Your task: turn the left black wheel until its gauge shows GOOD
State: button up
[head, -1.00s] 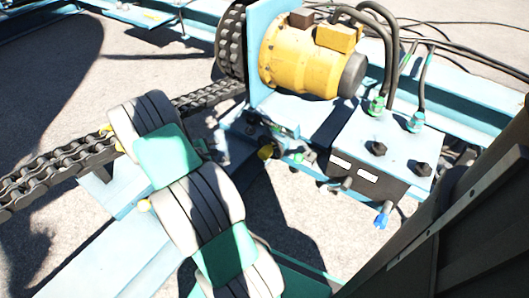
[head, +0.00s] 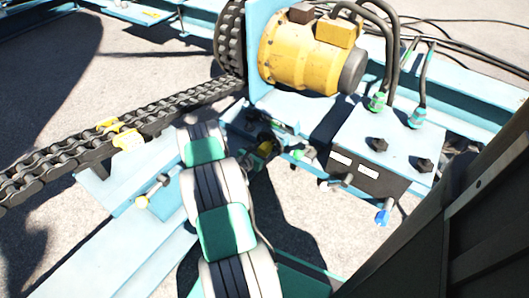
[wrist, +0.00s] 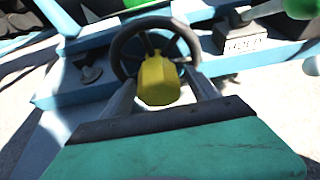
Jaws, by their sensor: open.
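The black wheel (wrist: 122,47) is a spoked ring in the upper middle of the wrist view. A yellow knob-like part (wrist: 158,82) stands in front of its hub and hides some of the wheel. My gripper (wrist: 160,84) is open, its two grey fingers reaching toward the wheel on either side of the yellow part. I cannot tell whether they touch the rim. A black block with a white lettered plate (wrist: 245,45) lies right of the wheel; its lettering is unreadable, and I cannot tell if it is the gauge.
A yellow motor (head: 305,55) stands beyond the blue frame. A box with black knobs (head: 385,145) and hoses is at the right. A heavy chain (head: 110,135) with yellow links crosses the left. A blue beam (wrist: 85,80) runs behind the wheel.

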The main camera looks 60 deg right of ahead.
jog(key=shift+c, duration=0.5)
grip_shut()
dwell(0.4)
